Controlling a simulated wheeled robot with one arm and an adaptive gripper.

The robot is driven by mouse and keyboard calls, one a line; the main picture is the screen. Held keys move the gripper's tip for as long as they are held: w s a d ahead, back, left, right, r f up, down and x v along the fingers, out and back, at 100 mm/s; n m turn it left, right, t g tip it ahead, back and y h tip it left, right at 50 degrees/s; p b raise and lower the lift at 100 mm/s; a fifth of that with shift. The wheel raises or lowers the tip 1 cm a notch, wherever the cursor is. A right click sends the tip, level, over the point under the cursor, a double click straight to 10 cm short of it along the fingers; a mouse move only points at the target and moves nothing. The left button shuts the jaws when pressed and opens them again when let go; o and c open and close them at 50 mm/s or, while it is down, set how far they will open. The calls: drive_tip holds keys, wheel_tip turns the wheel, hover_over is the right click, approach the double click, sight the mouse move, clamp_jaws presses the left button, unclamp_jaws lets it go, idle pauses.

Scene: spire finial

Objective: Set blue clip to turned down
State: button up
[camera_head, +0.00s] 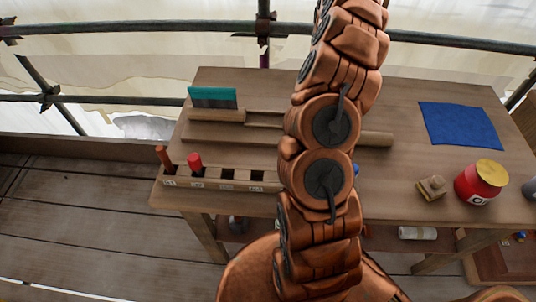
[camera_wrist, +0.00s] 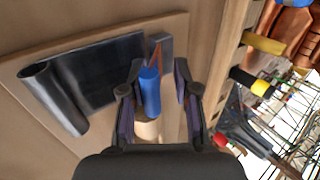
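The blue clip (camera_wrist: 150,92) appears in the wrist view as a blue cylinder-like piece, beside a grey block and a thin orange strip. My gripper (camera_wrist: 158,76) has its two fingers apart, one on each side of the blue piece. The blue piece is nearer the left finger, and a gap shows on the right. I cannot tell whether either finger touches it. A pale wooden round piece (camera_wrist: 146,128) shows just below the blue piece. In the head view my arm hides the gripper; a small bit of blue (camera_head: 356,169) shows at the arm's right edge.
A dark sheet with a rolled end (camera_wrist: 55,98) lies left of my gripper on the board. On the workbench (camera_head: 400,165) are a slotted rack (camera_head: 242,186) with red pegs, a teal-topped piece (camera_head: 212,97), a blue cloth (camera_head: 460,125), a wooden block (camera_head: 433,188) and a red jar (camera_head: 476,187).

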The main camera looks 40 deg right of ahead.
drive_tip(key=shift+s+a+r+t+h+b, duration=0.2)
drive_tip(key=shift+s+t+h+b, duration=0.1)
drive_tip(key=shift+t+h, duration=0.3)
drive_tip(key=shift+s+a+r+t+h+b, duration=0.15)
drive_tip(key=shift+t+h+b, duration=0.1)
drive_tip(key=shift+t+h, duration=0.35)
drive_tip(key=shift+s+a+f+t+h+b, duration=0.15)
drive_tip(key=shift+s+t+h+b, duration=0.15)
drive_tip(key=shift+t, duration=0.25)
drive_tip(key=shift+s+a+r+t+h+b, duration=0.1)
drive_tip(key=shift+a+t+h+b, duration=0.1)
drive_tip(key=shift+t+h, duration=0.3)
drive_tip(key=shift+t, duration=0.25)
drive_tip(key=shift+r+b, duration=0.55)
drive_tip(key=shift+r, duration=1.1)
drive_tip(key=a+r+m, duration=0.2)
drive_tip(key=a+r, duration=0.5)
drive_tip(key=a, duration=0.3)
drive_tip(key=s+a+m, duration=0.2)
drive_tip(key=s+a, duration=0.2)
drive_tip(key=a, duration=0.3)
drive_tip(key=s+a+m+g+p, duration=0.1)
drive_tip(key=s+a, duration=0.2)
drive_tip(key=a, duration=0.4)
drive_tip(key=shift+s+a+r+m, duration=0.3)
drive_tip(key=shift+s+r+m, duration=0.1)
